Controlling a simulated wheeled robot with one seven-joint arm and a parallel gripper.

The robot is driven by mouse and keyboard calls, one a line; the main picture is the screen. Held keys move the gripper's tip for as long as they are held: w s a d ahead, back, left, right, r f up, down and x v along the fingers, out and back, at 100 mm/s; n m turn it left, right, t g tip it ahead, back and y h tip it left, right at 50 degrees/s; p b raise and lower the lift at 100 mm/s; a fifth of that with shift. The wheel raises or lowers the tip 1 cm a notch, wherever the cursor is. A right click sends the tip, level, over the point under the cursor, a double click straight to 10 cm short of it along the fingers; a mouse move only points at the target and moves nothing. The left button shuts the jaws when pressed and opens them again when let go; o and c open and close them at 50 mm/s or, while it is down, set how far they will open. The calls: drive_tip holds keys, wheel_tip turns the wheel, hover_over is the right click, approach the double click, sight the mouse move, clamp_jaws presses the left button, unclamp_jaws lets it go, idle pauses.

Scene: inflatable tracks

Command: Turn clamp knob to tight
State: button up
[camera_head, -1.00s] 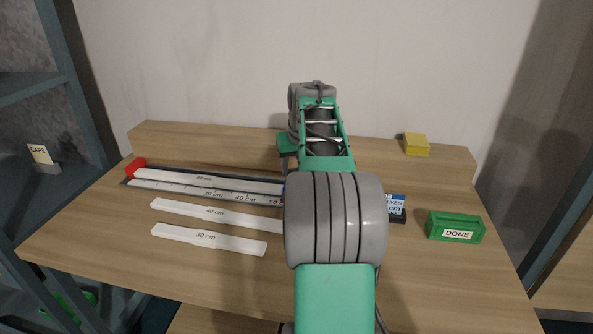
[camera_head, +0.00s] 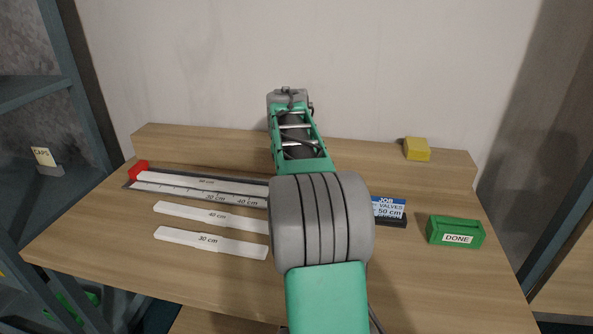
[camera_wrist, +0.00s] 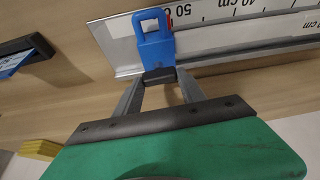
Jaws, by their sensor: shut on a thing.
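In the wrist view a blue clamp (camera_wrist: 154,44) with a loop-shaped top sits at the end of the ruler track (camera_wrist: 205,45), near the 50 cm mark. A dark knob (camera_wrist: 160,75) sticks out from the clamp's near side. My gripper (camera_wrist: 160,80) is shut on this knob, with a finger on each side. The knob's tight or loose marking cannot be read. In the head view the ruler track (camera_head: 128,185) lies at the back left with a red end block (camera_head: 138,170). My arm hides the clamp and gripper there.
White strips marked 40 cm (camera_head: 185,212) and 30 cm (camera_head: 180,236) lie in front of the track. A blue job card (camera_head: 388,208) reading 50 cm, a green DONE box (camera_head: 455,230) and a yellow block (camera_head: 417,149) stand to the right.

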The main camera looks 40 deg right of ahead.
drive_tip(key=o, duration=1.4)
drive_tip(key=shift+c, duration=0.2)
drive_tip(key=v, duration=0.7)
drive_tip(key=shift+s+r+p, duration=0.15)
drive_tip(key=shift+r+p, duration=0.2)
drive_tip(key=shift+p, duration=0.1)
drive_tip(key=shift+a, duration=0.1)
